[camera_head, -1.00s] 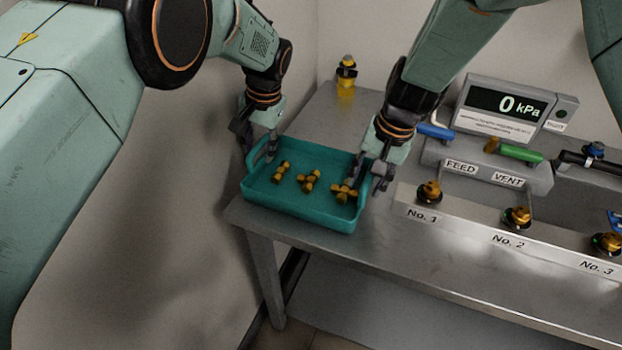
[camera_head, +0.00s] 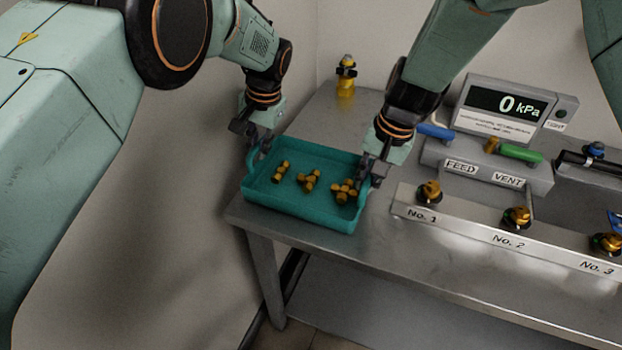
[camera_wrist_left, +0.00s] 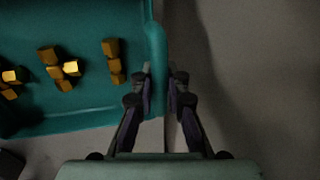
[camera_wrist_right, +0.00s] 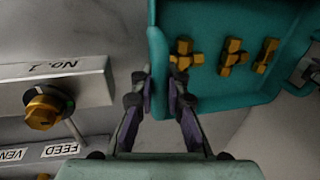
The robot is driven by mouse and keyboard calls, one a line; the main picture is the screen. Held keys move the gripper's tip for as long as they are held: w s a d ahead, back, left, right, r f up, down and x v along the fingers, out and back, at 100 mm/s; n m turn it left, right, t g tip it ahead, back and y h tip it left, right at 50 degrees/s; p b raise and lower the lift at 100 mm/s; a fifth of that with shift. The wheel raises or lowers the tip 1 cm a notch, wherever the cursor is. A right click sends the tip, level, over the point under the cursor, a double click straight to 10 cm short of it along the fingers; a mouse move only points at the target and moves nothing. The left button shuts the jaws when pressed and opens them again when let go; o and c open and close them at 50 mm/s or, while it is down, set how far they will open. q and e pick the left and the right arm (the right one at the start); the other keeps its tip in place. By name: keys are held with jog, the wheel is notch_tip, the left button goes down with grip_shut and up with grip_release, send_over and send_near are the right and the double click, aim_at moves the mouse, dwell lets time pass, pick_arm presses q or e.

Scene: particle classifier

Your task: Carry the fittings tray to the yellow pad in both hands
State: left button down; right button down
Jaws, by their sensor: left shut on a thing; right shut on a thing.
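The teal fittings tray (camera_head: 300,212) sits at the left end of the steel table. It holds brass fittings in three groups: left (camera_head: 281,171), middle (camera_head: 309,180) and right (camera_head: 344,190). The tray looks level. I see no yellow pad in these views.
Right of the tray is a metal rail (camera_head: 455,222) with brass knobs labelled No. 1 to No. 3. Behind it are the FEED/VENT block (camera_head: 470,178) and a 0 kPa display (camera_head: 506,103). A yellow item (camera_head: 345,78) stands at the back. A wall is left.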

pick_arm(q)
jog(key=shift+w+r, duration=0.1)
pick_arm(e)
jog(key=shift+w+r, duration=0.1)
